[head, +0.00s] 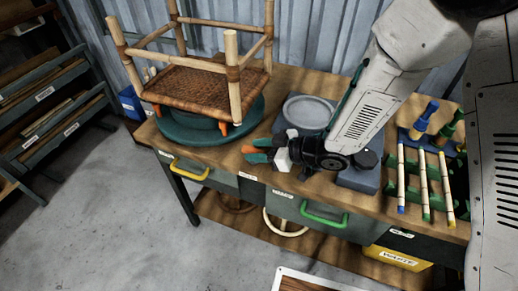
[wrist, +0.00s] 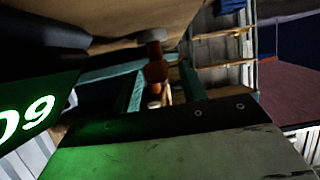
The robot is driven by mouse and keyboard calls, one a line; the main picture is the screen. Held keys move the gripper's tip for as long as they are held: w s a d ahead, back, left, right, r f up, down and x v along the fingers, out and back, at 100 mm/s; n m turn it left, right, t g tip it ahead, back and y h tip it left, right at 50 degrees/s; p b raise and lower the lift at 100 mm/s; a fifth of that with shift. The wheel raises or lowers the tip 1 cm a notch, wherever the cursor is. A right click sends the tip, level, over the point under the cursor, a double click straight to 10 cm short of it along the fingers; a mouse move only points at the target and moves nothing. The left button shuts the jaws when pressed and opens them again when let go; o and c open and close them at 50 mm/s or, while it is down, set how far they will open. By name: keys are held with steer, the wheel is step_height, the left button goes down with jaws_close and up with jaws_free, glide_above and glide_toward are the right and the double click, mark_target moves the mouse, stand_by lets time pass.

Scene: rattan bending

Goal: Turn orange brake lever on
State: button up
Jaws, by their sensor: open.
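The orange brake lever (head: 248,149) sticks out at the right side of the dark green turntable (head: 190,140). In the wrist view an orange post with a grey top, which looks like the lever (wrist: 156,72), stands between two teal fingers. My gripper (head: 257,150) is open, its fingertips on either side of the lever at the bench front. In the wrist view my gripper (wrist: 162,88) shows the same gap. I cannot tell whether either finger touches the lever. A rattan stool frame with a woven seat (head: 205,88) stands on the turntable.
The wooden bench (head: 285,82) also holds a round grey dish (head: 307,110) and a rack of coloured-tip sticks (head: 424,180) at right. Drawers with a yellow handle (head: 188,172) and green handle (head: 323,216) face front. Shelves (head: 45,100) stand left. The floor in front is partly clear.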

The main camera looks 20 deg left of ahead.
jaws_close()
steer(key=shift+m+t, duration=0.3)
steer(key=m+t+h, duration=0.1)
steer(key=m+t, duration=0.1)
steer(key=s+m+t, duration=0.1)
steer(key=m+t, duration=0.1)
steer(key=shift+a+t+h, duration=0.15)
steer(key=shift+t+h, duration=0.15)
steer(key=shift+h, duration=0.1)
steer(key=m+t+h, duration=0.1)
steer(key=m+t, duration=0.1)
steer(key=m+t+h, duration=0.2)
steer(key=shift+s+a+m, duration=0.2)
steer(key=shift+m, duration=0.2)
steer(key=m+t+h, duration=0.1)
steer(key=m+h, duration=0.2)
steer(key=m+t+h, duration=0.1)
steer(key=shift+a+t+h, duration=0.3)
steer(key=shift+h, duration=0.1)
steer(key=m+h, duration=0.4)
steer(key=shift+a+t+h, duration=0.2)
steer(key=shift+t+h, duration=0.1)
steer(key=shift+h, duration=0.1)
steer(key=shift+m, duration=0.4)
